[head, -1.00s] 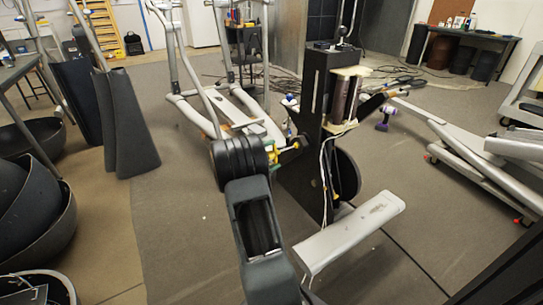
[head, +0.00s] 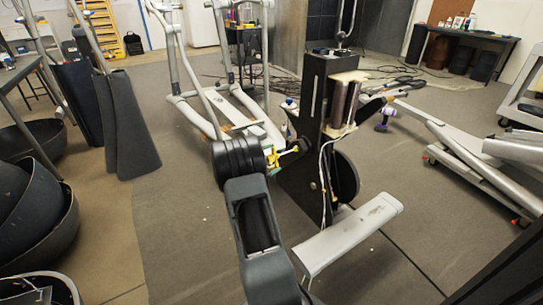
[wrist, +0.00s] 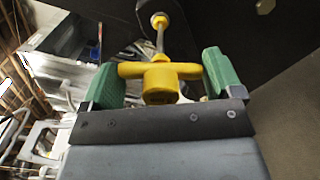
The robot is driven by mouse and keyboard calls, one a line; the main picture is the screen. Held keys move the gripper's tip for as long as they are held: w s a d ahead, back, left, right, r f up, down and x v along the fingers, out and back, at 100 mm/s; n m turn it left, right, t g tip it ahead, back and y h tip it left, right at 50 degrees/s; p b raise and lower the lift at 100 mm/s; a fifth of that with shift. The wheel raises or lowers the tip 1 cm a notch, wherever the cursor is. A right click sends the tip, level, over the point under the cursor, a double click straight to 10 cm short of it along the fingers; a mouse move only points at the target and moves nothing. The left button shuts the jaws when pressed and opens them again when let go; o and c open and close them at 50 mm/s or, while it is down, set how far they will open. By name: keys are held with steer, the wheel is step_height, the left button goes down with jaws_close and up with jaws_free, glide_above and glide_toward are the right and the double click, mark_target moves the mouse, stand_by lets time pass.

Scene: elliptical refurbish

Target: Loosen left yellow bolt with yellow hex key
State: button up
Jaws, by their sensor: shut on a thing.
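My gripper (wrist: 162,82) has green finger pads and is shut on the yellow T-shaped handle of the hex key (wrist: 160,72). The key's metal shaft runs away from the gripper to a round yellow bolt (wrist: 160,20) on the black panel. The shaft's far end meets the bolt in the picture; how deeply it sits cannot be told. In the head view, my gripper (head: 272,157) is beside the black upright frame (head: 312,100), with the yellow key (head: 284,151) pointing toward it. My arm hides part of the gripper there.
A second, greyish round fastener (wrist: 265,6) shows at the top right of the wrist view. The frame has a grey foot bar (head: 345,235) in front and a dark wheel (head: 345,178). An elliptical trainer (head: 225,105) stands behind.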

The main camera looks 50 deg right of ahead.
steer(key=shift+r+n+p, duration=0.2)
steer(key=shift+n+p, duration=0.7)
steer(key=shift+f, duration=0.2)
steer(key=shift+w+a, duration=0.1)
steer(key=shift+a, duration=0.05)
steer(key=shift+v, duration=1.25)
steer(key=shift+a, duration=0.1)
steer(key=shift+v, duration=2.95)
steer(key=shift+a, duration=0.1)
